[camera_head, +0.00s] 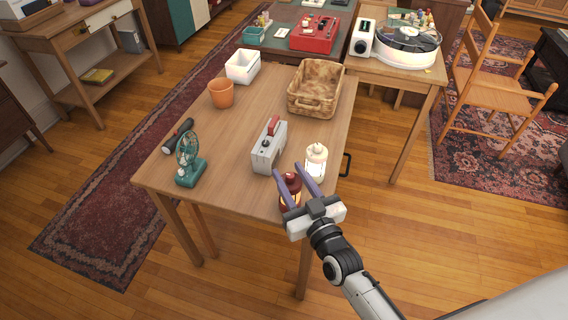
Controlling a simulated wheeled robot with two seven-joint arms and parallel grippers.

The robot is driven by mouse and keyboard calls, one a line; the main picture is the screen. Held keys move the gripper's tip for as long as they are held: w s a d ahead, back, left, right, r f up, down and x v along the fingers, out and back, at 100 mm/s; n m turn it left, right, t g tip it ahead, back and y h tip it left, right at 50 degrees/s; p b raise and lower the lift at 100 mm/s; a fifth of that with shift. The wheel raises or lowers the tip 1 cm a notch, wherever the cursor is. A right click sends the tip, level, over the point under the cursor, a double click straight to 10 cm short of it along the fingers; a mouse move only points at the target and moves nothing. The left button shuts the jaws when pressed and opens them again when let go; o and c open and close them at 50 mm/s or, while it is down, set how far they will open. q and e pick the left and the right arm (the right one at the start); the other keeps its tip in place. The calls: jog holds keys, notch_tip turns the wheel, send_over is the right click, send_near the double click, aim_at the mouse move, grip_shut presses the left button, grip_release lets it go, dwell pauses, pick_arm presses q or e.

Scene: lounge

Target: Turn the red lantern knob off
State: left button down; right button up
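The red lantern (290,187) stands at the near right corner of the wooden table and gives off a warm glow low on its body. My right gripper (292,169) reaches over it from the near side. Its two purple fingers are spread apart, one on each side of the lantern's top in the picture. I cannot tell whether the fingers touch it. The knob is not clear, being too small or hidden by the gripper. A white lantern (316,160), also lit, stands just behind and to the right. My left gripper is not in view.
On the table (233,150) are a grey box with a red handle (268,148), a green fan (189,165), a flashlight (178,134), an orange pot (221,93), a white bin (243,67) and a wicker basket (315,90). The table's front middle is clear.

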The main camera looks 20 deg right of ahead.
aim_at(288, 173)
jog(key=shift+w+a, duration=0.15)
jog(key=shift+w, duration=0.9)
jog(key=shift+w+a, duration=0.1)
jog(key=shift+w, duration=0.9)
grip_shut()
